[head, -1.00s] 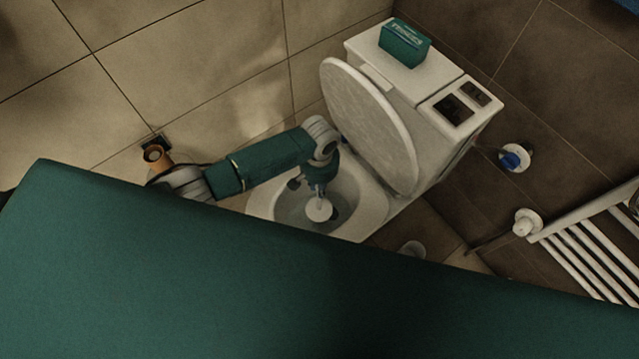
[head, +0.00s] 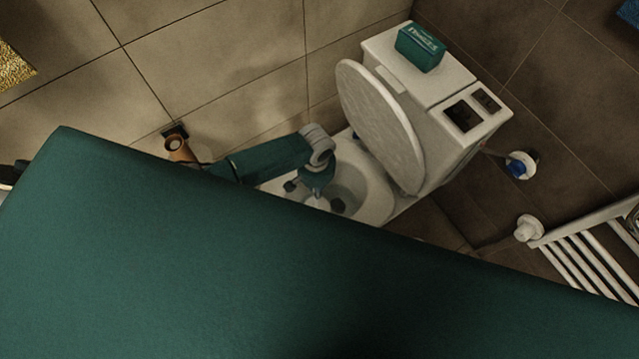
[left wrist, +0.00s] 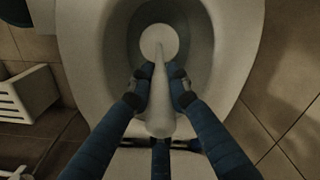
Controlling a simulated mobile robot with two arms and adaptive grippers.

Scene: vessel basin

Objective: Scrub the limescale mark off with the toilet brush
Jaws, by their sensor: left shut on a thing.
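My left gripper (head: 316,188) reaches down over the open toilet bowl (head: 372,200) in the head view. In the left wrist view the gripper (left wrist: 158,84) is shut on the pale handle of the toilet brush (left wrist: 158,122). The brush's round white part (left wrist: 159,42) is beyond the fingertips, inside the bowl (left wrist: 236,40). The bristles are hidden below it, so I cannot tell whether they touch the bowl wall. A dark patch, apparently the drain, shows low in the bowl. I cannot make out the limescale mark. My right gripper is not in view.
The raised lid (head: 380,125) and cistern (head: 425,85) stand behind the bowl, with a green box (head: 420,48) on top. A white slatted radiator (head: 590,250) is at right. A white slatted item (left wrist: 25,95) lies left in the wrist view. My green body hides the foreground.

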